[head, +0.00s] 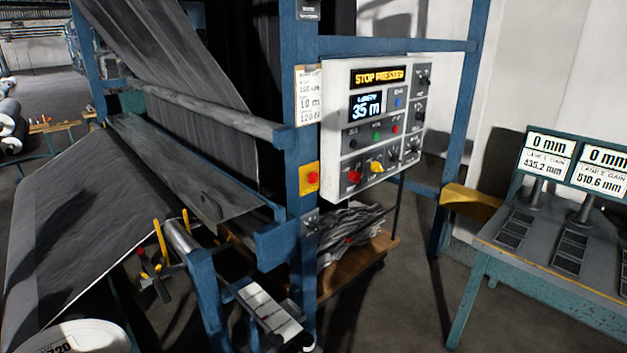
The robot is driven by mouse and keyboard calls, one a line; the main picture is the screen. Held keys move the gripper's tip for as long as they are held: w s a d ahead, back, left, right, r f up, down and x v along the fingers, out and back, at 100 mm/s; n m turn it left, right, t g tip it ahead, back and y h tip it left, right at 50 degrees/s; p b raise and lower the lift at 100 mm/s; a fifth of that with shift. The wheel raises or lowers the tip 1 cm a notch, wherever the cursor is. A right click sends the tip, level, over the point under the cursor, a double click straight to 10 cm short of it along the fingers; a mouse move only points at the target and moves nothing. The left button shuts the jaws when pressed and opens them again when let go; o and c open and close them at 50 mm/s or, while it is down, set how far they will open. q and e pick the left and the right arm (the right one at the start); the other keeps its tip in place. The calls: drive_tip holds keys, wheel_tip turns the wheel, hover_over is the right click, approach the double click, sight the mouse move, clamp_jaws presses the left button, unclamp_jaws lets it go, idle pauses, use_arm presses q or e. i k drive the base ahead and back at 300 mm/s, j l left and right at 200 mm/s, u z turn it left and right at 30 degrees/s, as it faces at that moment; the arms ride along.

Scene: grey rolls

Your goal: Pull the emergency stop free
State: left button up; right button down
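A red emergency stop button (311,178) sits on a yellow plate on the blue upright post of the machine. A second red mushroom-shaped button (354,177) is at the lower left of the grey control panel (419,147), beside a yellow knob (376,166). The panel's top display (378,76) reads STOP PRESSED in yellow. Whether either red button is pushed in cannot be told at this size. Neither of my grippers shows in the head view.
Grey fabric (75,215) runs through the blue machine frame at the left. A wooden cart (345,272) with folded grey material stands below the panel. A teal bench (540,277) with two displays stands at the right. Open floor (420,310) lies between cart and bench.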

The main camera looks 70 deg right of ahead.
sight(312, 176)
drive_tip(key=z, duration=2.45)
